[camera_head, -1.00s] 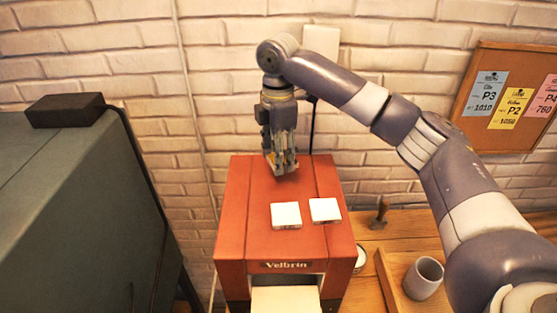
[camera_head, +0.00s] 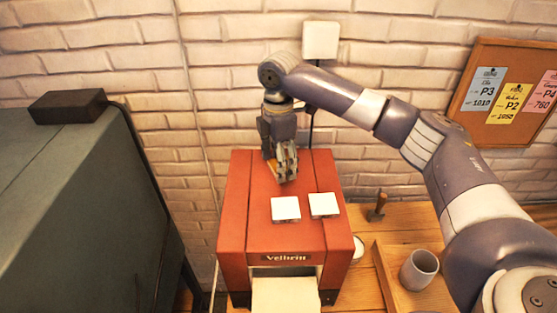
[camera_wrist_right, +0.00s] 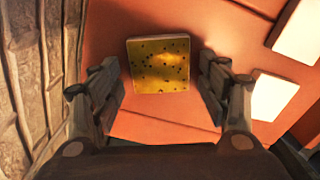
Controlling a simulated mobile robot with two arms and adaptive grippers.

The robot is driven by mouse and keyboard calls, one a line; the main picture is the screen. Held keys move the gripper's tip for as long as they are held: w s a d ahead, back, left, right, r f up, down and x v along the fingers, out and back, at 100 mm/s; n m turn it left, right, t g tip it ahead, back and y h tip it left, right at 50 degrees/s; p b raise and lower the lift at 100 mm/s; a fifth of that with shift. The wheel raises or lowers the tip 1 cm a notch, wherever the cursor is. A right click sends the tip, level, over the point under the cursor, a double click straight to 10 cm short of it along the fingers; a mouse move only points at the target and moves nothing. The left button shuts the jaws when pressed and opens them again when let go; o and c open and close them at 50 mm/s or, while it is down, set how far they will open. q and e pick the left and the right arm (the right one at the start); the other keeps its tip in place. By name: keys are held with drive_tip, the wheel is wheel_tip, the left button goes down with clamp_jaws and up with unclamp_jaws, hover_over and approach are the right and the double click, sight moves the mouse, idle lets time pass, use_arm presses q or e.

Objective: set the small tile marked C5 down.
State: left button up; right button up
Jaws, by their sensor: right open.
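A small square tile, yellow with dark specks (camera_wrist_right: 160,64), shows in the right wrist view between the fingers of my right gripper (camera_wrist_right: 160,88). It appears to lie on the red top of the machine. No C5 mark can be read on it. My right gripper is open, with a finger on each side of the tile and gaps between. In the head view my right gripper (camera_head: 284,172) points down at the rear of the red machine (camera_head: 240,215), and the tile is not clear there. My left gripper is not in view.
Two white tiles, a left one (camera_head: 285,209) and a right one (camera_head: 323,205), lie on the machine top in front of my gripper. A brick wall (camera_head: 210,60) stands close behind. A grey cup (camera_head: 420,269) and a wooden-handled stamp (camera_head: 377,207) stand to the right.

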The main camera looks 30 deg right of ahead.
drive_tip(key=shift+r, duration=0.2)
drive_tip(key=shift+r+b, duration=0.35)
wheel_tip(320, 180, up, 5)
drive_tip(key=shift+b, duration=1.2)
wheel_tip(320, 180, up, 6)
drive_tip(key=shift+r, duration=0.15)
